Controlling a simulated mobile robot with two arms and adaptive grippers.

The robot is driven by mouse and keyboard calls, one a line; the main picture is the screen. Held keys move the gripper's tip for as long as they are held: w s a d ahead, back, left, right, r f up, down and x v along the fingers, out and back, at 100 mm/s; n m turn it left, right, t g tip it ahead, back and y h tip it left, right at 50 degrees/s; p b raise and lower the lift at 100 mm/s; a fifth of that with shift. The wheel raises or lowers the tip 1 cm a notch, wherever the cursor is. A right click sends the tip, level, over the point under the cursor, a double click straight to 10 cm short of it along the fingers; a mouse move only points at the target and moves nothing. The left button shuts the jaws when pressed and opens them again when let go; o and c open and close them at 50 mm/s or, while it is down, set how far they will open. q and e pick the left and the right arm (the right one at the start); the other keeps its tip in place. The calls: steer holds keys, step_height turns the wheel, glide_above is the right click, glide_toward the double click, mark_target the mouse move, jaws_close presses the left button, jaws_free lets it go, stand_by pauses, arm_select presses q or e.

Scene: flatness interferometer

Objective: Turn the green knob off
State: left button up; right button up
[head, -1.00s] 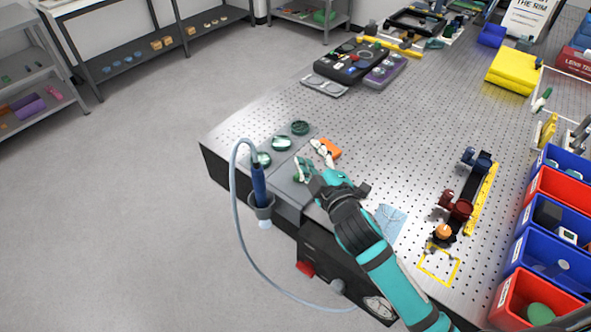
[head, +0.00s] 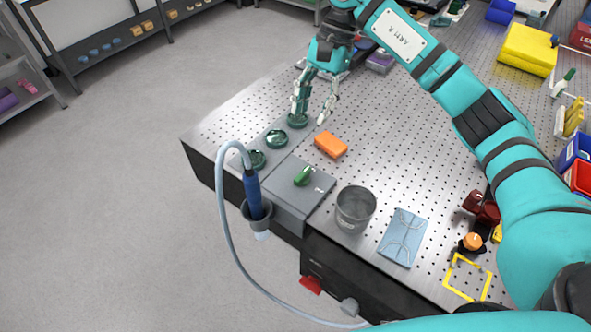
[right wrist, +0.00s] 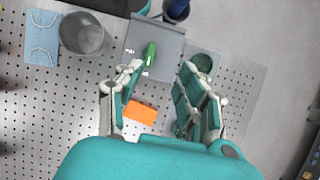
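The green knob (head: 303,176) sits on a grey plate (head: 290,205) at the near left edge of the perforated table. Its handle lies slanted, with small white marks beside it. The knob also shows in the right wrist view (right wrist: 151,54), top centre. My right gripper (head: 311,117) is open and empty. It is beyond the knob, above the table by the farthest of the dark green round dishes, and does not touch the knob. Its spread fingers show in the right wrist view (right wrist: 160,75). My left gripper is not in view.
An orange block (head: 330,145) lies between knob and gripper. A metal cup (head: 355,207) and a blue cloth (head: 402,237) are to the right. A blue tool (head: 254,194) with a hose hangs at the edge. Green dishes (head: 277,138) line the left side.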

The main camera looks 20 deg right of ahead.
steer(key=d, duration=0.1)
steer(key=p, duration=0.6)
glide_toward(297, 180)
steer(key=x, duration=0.8)
steer(key=shift+a+f, duration=0.2)
steer(key=shift+f, duration=0.3)
steer(key=shift+h, duration=0.3)
jaws_close()
